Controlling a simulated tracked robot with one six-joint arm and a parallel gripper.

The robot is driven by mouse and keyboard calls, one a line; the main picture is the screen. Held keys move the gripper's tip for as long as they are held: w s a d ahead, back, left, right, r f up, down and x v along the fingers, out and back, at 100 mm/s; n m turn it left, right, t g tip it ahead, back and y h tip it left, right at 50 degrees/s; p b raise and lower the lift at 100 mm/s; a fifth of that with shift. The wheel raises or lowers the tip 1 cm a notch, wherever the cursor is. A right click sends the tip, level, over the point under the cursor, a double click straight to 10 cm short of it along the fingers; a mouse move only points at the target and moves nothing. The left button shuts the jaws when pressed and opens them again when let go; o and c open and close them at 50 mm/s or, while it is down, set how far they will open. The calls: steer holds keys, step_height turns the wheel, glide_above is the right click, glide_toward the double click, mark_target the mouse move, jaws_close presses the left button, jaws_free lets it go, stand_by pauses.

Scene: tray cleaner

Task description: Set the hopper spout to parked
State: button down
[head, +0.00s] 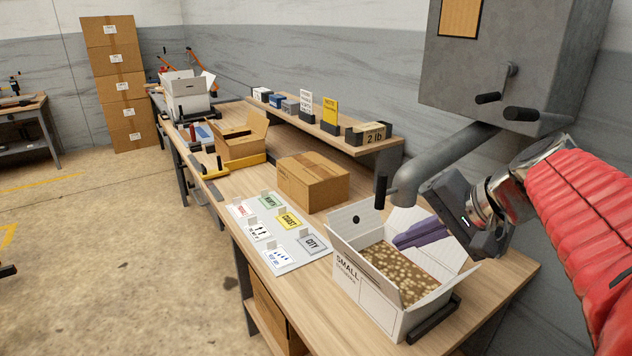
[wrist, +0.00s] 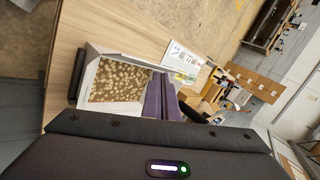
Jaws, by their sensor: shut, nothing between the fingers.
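The grey hopper (head: 505,60) hangs at the upper right above the bench. Its grey pipe spout (head: 440,152) slopes down to the left and bends downward behind the far side of a white box (head: 372,287). A black upright handle (head: 381,192) stands at the spout's lower end. The box holds brown and tan pellets (head: 393,275), also seen in the wrist view (wrist: 120,82). My gripper (head: 400,241) has purple fingers, shut and empty, over the box's right part. The fingers show in the wrist view (wrist: 160,97); the spout is not visible there.
Black handles (head: 520,114) stick out from the hopper's lower front. A closed carton (head: 313,182) and a sign board (head: 280,230) with coloured cards lie left of the white box. A raised shelf (head: 310,120) runs along the wall.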

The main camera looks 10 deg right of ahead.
steer(key=s+d+r+m+t, duration=0.1)
steer(key=d+r+m+t, duration=0.1)
steer(key=d, duration=0.5)
step_height(320, 180, up, 2)
steer(key=shift+s+r+m, duration=0.15)
steer(key=shift+m, duration=0.45)
steer(key=w+a+f, duration=0.2)
steer(key=w, duration=0.3)
steer(key=w+a+f, duration=0.3)
steer(key=w, duration=0.3)
steer(key=shift+f, duration=0.15)
steer(key=shift+s, duration=0.1)
steer(key=shift+a, duration=0.15)
